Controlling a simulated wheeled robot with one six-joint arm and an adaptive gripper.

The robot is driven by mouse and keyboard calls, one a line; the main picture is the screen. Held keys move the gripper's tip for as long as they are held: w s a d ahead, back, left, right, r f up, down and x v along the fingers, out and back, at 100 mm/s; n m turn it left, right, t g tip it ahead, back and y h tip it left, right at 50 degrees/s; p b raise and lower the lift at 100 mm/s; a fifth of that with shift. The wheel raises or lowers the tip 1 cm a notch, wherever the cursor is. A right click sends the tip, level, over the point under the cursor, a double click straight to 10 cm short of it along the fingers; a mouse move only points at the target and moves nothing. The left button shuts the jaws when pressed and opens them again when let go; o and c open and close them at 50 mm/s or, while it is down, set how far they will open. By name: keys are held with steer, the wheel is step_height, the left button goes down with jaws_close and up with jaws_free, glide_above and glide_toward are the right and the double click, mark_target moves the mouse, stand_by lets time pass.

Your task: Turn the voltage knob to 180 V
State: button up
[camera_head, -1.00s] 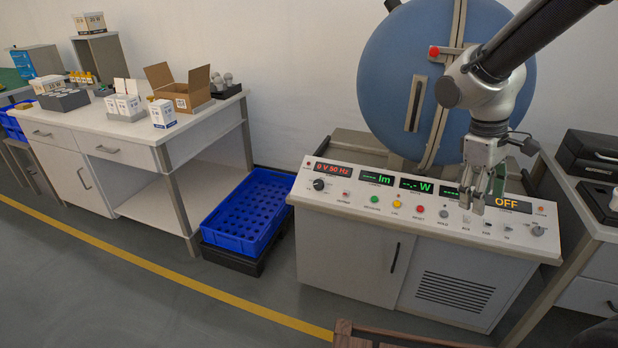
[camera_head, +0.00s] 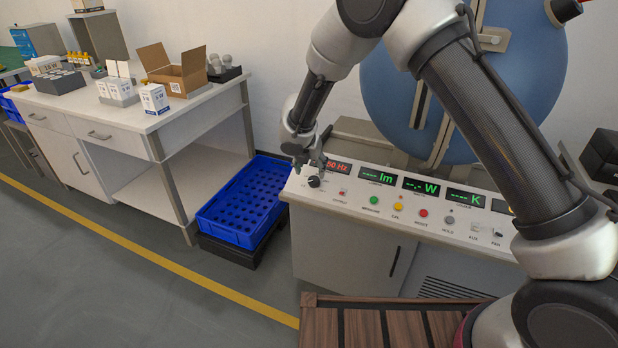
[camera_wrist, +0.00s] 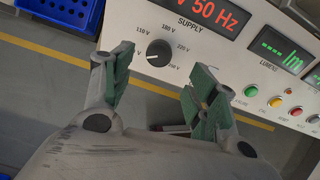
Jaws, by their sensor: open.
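The voltage knob (camera_wrist: 158,53) is a round black dial with a white pointer mark, on the white panel under the word SUPPLY. Its printed scale includes 110 V, 180 V and 220 V; the pointer appears toward the lower left, away from the 180 V mark. In the head view the knob (camera_head: 314,181) is at the panel's left end. My gripper (camera_wrist: 160,78) is open, its green-padded fingers on either side of the knob in the picture; contact cannot be told. In the head view my gripper (camera_head: 309,166) is just above the knob. The red supply display (camera_wrist: 208,14) is partly cut off, showing "V 50 Hz".
Green (camera_head: 374,200), yellow (camera_head: 398,206) and red (camera_head: 423,212) buttons line the panel right of the knob. The blue sphere (camera_head: 390,90) stands behind.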

mark_target(314, 180)
steer(key=shift+n, duration=0.4)
steer(key=x, duration=0.8)
steer(key=shift+a, duration=0.1)
steer(key=c, duration=1)
